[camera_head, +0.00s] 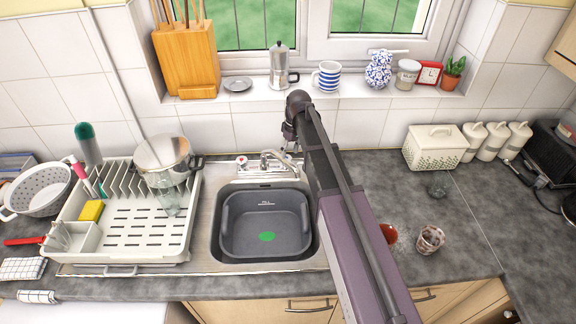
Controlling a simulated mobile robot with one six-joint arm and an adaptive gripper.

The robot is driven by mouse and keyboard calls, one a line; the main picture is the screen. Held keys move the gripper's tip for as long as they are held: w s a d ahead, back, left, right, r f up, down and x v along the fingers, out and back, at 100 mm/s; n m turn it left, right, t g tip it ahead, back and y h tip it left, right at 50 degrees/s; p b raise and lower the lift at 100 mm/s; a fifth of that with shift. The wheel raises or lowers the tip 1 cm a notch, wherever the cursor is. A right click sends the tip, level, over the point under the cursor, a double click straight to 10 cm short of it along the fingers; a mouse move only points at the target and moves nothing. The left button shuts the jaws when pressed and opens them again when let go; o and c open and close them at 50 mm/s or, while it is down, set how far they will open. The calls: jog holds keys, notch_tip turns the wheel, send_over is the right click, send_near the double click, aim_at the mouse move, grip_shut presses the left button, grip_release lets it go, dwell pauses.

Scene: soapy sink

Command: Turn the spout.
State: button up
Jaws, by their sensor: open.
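The silver tap's spout (277,156) stands at the back rim of the sink and curves over it. A tap handle with a red mark (242,162) sits to its left. My gripper (289,144) is small and dark in this view, at the far end of my arm, just above and right of the spout. It is open, with nothing visible in it. I cannot tell whether it touches the tap. My arm crosses the right side of the sink and hides part of it.
A grey basin (231,245) with a green spot inside sits in the steel sink (216,262). A dish rack (152,249) with a pot (163,152) stands to the left. A moka pot (280,66) and striped mug (327,75) stand on the sill behind.

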aim_at(288, 161)
jog(key=shift+s+a+f+b, duration=0.15)
jog(key=shift+f+b, duration=0.75)
jog(key=shift+f, duration=0.15)
jog(key=shift+s+a+f+b, duration=0.1)
jog(key=shift+a+f+b, duration=0.05)
jog(key=shift+f+b, duration=0.8)
grip_shut()
